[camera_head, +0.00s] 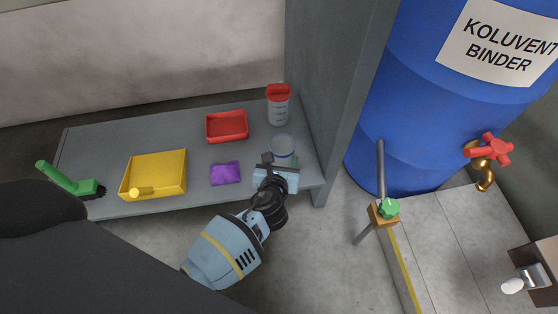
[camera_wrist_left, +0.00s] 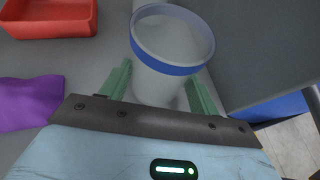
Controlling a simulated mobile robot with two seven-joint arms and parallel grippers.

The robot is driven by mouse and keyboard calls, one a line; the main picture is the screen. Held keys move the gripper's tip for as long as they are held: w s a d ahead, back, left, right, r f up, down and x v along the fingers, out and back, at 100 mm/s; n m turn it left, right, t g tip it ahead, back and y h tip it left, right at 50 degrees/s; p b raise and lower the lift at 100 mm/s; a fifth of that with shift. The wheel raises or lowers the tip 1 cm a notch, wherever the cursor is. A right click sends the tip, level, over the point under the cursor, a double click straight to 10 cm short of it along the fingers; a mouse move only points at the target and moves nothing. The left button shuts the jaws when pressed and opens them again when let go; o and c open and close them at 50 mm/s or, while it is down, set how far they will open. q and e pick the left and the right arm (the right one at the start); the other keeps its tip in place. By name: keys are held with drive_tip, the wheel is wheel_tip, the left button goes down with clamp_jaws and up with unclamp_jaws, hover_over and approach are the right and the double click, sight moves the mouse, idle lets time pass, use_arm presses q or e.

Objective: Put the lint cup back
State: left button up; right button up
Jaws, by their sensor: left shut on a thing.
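The lint cup, a pale translucent cup with a blue band at its rim, is at the right end of the grey shelf (camera_head: 120,140) in the head view (camera_head: 282,142). In the left wrist view the cup (camera_wrist_left: 172,42) is upright with its open mouth facing up and looks empty. My left gripper (camera_head: 279,162) is shut on the cup, with its green fingers on either side of the cup's lower part (camera_wrist_left: 165,92). I cannot tell whether the cup's base touches the shelf. My right gripper is not in view.
A red-lidded shaker (camera_head: 278,108) stands just behind the cup. A red tray (camera_head: 227,126), a purple cloth (camera_head: 225,173), a yellow tray (camera_head: 165,170) and a green brush (camera_head: 75,182) lie leftward. A grey upright panel (camera_head: 335,90) closes the shelf's right side, beside a blue drum (camera_head: 430,110).

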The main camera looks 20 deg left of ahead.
use_arm(q)
drive_tip(key=shift+f, duration=0.25)
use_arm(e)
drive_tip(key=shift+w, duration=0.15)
use_arm(q)
drive_tip(key=o, duration=0.9)
drive_tip(key=shift+o, duration=1.3)
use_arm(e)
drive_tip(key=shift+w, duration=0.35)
use_arm(q)
drive_tip(key=shift+r, duration=0.1)
drive_tip(key=shift+s+r, duration=0.1)
drive_tip(key=shift+r, duration=0.15)
drive_tip(key=p+v, duration=0.5)
drive_tip(key=v, duration=0.6)
drive_tip(key=shift+s, duration=0.35)
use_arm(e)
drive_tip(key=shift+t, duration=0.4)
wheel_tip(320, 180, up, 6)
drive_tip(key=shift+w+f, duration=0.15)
use_arm(q)
drive_tip(key=shift+r, duration=0.15)
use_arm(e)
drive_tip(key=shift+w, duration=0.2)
